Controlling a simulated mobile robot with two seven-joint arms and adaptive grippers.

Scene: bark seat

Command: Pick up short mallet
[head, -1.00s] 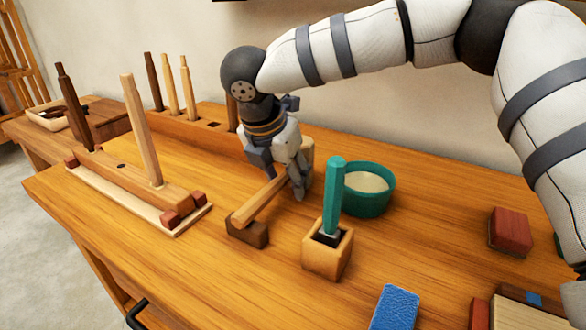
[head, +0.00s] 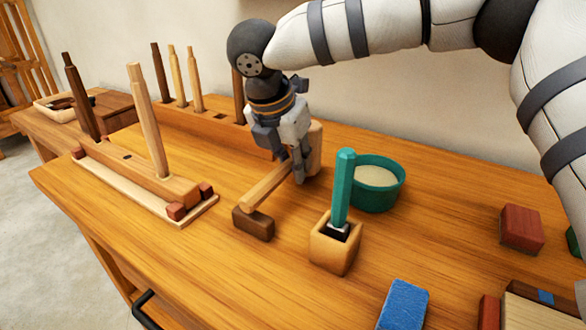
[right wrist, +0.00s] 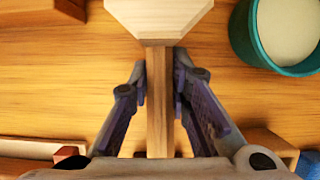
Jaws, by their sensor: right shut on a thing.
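The short mallet has a pale wooden handle (head: 264,189), with its lower end at a small dark block (head: 253,224) on the bench. Its light, faceted head (head: 316,147) is partly behind my right gripper (head: 300,174). My right gripper points down and is shut on the handle close to the head. In the right wrist view the handle (right wrist: 158,120) runs between the two fingers (right wrist: 160,82), with the mallet head (right wrist: 160,18) just beyond them. My left gripper is out of view.
A teal bowl (head: 391,190) of pale contents and a wooden holder (head: 333,256) with an upright teal-handled tool (head: 343,190) stand close right. A pegged rack (head: 178,191) stands left. A blue block (head: 403,305) and red block (head: 522,229) lie at the right.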

